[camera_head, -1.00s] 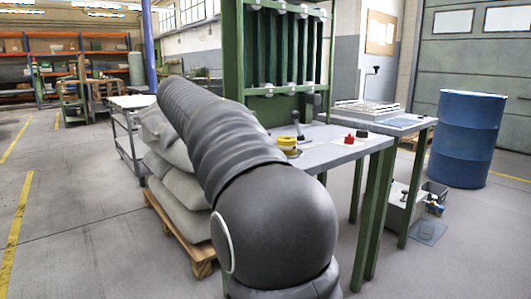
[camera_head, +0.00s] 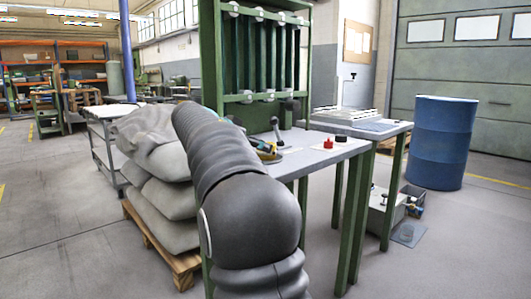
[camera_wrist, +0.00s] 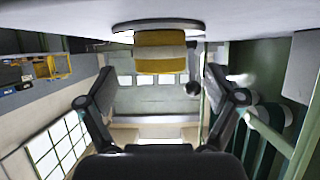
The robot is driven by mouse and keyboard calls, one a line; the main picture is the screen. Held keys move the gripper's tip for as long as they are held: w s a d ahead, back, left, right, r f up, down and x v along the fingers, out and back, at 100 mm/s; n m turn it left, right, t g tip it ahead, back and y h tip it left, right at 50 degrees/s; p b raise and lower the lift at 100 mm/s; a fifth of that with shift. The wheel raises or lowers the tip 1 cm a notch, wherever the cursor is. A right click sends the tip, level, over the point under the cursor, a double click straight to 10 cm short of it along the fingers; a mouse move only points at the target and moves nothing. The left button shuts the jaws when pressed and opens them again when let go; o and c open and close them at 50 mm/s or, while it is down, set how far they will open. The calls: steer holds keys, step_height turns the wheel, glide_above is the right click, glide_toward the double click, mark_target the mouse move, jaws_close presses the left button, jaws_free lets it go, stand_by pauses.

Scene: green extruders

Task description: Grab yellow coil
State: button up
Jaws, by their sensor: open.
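The yellow coil (camera_wrist: 160,52) shows in the wrist view at the top centre, on a dark round base against the pale worktop (camera_wrist: 250,12), which appears upside down. My gripper (camera_wrist: 160,88) is open, with one finger on each side below the coil in the picture. The coil looks centred between the fingers, and I see no contact. In the head view only a small yellow part of the coil (camera_head: 268,157) shows on the worktop, beside the end of my arm. My arm and gripper hide the rest of it.
A dark lever (camera_head: 277,132) stands just behind the coil. The green frame (camera_head: 212,60) rises behind. Grey sacks (camera_head: 165,212) on a pallet are left, a blue barrel (camera_head: 441,140) right.

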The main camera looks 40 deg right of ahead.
steer(key=x, duration=0.4)
steer(key=shift+d+f, duration=0.3)
steer(key=c, duration=1.3)
